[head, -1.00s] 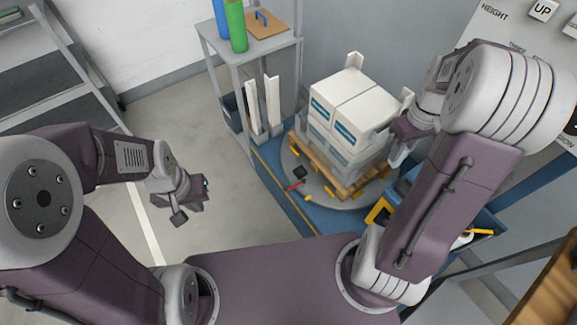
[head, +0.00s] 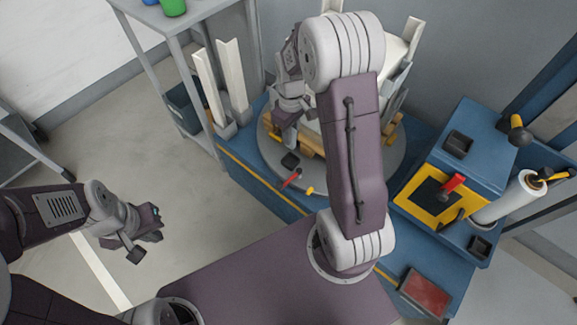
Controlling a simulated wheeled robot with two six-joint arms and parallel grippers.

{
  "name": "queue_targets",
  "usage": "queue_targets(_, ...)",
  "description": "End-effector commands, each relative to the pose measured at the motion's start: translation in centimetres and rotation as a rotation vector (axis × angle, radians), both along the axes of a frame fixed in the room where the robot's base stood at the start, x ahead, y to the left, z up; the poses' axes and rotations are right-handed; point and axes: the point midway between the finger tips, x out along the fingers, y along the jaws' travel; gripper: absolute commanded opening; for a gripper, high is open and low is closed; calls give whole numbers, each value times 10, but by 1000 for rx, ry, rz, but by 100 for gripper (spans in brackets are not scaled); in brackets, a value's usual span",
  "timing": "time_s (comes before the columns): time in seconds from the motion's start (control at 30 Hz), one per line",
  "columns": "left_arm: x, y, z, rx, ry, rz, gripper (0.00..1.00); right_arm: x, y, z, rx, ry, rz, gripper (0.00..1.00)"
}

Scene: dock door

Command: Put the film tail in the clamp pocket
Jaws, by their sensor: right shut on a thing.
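My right gripper (head: 287,124) is over the near left side of the pallet load, beside the wooden pallet (head: 312,143). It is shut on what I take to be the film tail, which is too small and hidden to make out. My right arm covers much of the white stacked boxes (head: 394,50). A small black block (head: 290,160) and a red lever (head: 292,178) sit on the turntable (head: 270,160) just below the gripper; I cannot tell whether the block is the clamp pocket. My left gripper (head: 143,238) hangs over bare floor, its jaws unclear.
A blue machine (head: 483,130) with a yellow-framed panel and a white film roll (head: 512,196) stands at the right. A grey shelf (head: 178,40) and white corner posts (head: 233,80) stand at the left. The floor (head: 90,140) at left is clear.

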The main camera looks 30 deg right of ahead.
Motion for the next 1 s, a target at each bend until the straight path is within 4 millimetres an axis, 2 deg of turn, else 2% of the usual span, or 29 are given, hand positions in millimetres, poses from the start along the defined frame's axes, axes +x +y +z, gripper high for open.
queue_targets(0.07, 0, 0, -2, 0, -1, 0, 0, 0, 0, -4, 1, 1, 0, 0)
queue_targets(0.3, 0, 0, -29, 0, 0, 0, 0, 0, 0, -50, 1, 1, -1, 0)
queue_targets(0.47, 0, 0, -30, 0, 0, 0, 0, 0, 0, -54, 0, 0, -1, 0)
queue_targets(0.7, 0, 0, -58, 0, 0, 0, 0, -1, 0, -101, 0, 2, -1, 0)
queue_targets(1.0, 0, 0, -55, 0, 0, 0, 0, 0, -1, -100, 0, 0, -1, 0)
